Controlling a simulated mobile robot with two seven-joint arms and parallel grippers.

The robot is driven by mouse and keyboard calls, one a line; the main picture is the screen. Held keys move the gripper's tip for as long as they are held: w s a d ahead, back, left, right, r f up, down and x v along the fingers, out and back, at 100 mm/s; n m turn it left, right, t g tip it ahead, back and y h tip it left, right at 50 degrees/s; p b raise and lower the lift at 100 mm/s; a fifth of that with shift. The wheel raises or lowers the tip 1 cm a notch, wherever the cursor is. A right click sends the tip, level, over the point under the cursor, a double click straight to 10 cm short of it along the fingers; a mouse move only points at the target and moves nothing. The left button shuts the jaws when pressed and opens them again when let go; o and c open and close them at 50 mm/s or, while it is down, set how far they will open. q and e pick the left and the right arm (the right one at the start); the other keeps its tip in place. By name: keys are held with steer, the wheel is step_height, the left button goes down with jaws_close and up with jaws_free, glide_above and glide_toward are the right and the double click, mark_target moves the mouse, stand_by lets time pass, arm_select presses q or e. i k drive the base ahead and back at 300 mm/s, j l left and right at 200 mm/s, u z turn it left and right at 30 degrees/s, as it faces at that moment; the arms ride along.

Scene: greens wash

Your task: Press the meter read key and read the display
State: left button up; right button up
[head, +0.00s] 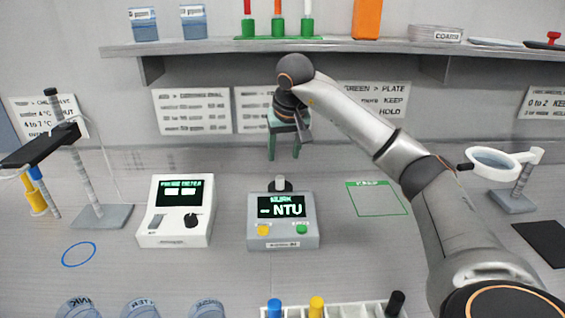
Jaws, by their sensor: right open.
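The grey meter (283,243) stands on the bench in the middle of the head view. Its dark display (281,206) shows a dash mark and NTU in pale letters, with a smaller line above that looks like "BLANK". A yellow key (264,230) is at its front left and a green key (302,229) at its front right; their labels are too small to read. A dark knob-like piece (280,184) rises at its back. My right gripper (284,156) points down above and behind the meter, open and empty, apart from the keys. My left gripper is not in view.
A white meter (175,237) with a black knob stands to the left. A rack (345,311) with blue, yellow and black caps is at the front edge. A magnifier (497,161) and a green-outlined square (377,199) are to the right. A shelf (200,47) crosses the back.

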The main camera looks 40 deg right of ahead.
mark_target(301, 228)
steer(key=k, duration=1)
